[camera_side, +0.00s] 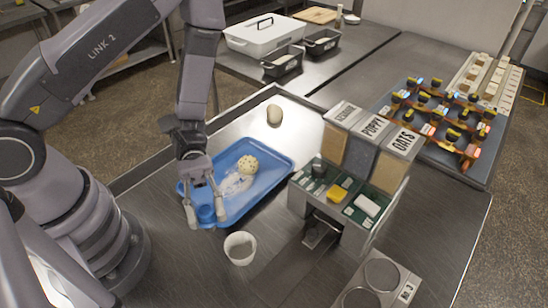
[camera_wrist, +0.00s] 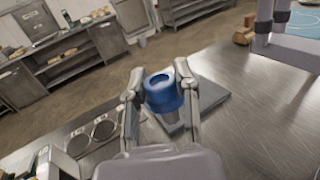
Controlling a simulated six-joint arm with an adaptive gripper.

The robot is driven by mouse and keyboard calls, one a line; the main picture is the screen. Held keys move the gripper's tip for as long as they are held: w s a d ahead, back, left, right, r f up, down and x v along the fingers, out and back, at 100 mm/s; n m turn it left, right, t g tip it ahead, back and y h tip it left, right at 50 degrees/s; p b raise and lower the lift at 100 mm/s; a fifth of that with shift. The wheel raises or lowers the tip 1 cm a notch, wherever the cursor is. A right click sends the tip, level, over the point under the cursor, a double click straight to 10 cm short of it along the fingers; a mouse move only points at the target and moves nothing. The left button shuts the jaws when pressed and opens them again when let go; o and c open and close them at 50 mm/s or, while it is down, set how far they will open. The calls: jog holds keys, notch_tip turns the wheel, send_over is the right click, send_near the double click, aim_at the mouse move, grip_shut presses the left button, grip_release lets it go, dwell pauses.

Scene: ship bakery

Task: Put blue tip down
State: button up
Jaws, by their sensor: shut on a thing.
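The blue tip (camera_wrist: 163,92) is a short blue ring-like piece with a hole in its end, in the middle of the wrist view. My gripper (camera_wrist: 160,98) is shut on it, with one finger on each side. In the side view my gripper (camera_side: 206,208) points down over the near-left corner of the blue tray (camera_side: 268,190). The blue tip (camera_side: 206,214) shows there between the fingertips. I cannot tell whether it touches the tray or hangs above it.
A speckled dough ball (camera_side: 247,165) sits on the tray, beside white powder. A white cup (camera_side: 240,248) stands in front of the tray. A plain dough ball (camera_side: 274,114) lies behind it. A topping dispenser (camera_side: 352,180) stands to the right, with a two-ring scale (camera_side: 372,285) in front.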

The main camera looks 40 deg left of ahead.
jog(key=w+f+n+t+h, duration=0.2)
jog(key=w+n+t, duration=0.2)
jog(key=w+t, duration=0.5)
jog(key=w+a+r+n+t+y, duration=0.15)
jog(key=w+a+n+t, duration=0.25)
jog(key=w, duration=0.4)
jog(key=w+a+n+t+y, duration=0.2)
jog(key=w+a+n+t, duration=0.15)
jog(key=w, duration=0.45)
jog(key=w+a+r+n+t+y, duration=0.1)
jog(key=w+a+n+t, duration=0.2)
jog(key=w+a+t, duration=0.35)
jog(key=shift+g+y, duration=0.25)
jog(key=shift+g, duration=0.45)
jog(key=w+d+f, duration=0.1)
jog(key=w+f, duration=0.4)
jog(key=w+d+f, duration=0.1)
jog(key=w+f, duration=0.3)
jog(key=w, duration=0.1)
jog(key=w+d+f, duration=0.1)
jog(key=w+f, duration=0.4)
jog(key=shift+w+d+f, duration=0.2)
jog(key=shift+w+f, duration=0.05)
jog(key=shift+f, duration=0.1)
jog(key=shift+w+f, duration=0.2)
jog(key=shift+f, duration=1.55)
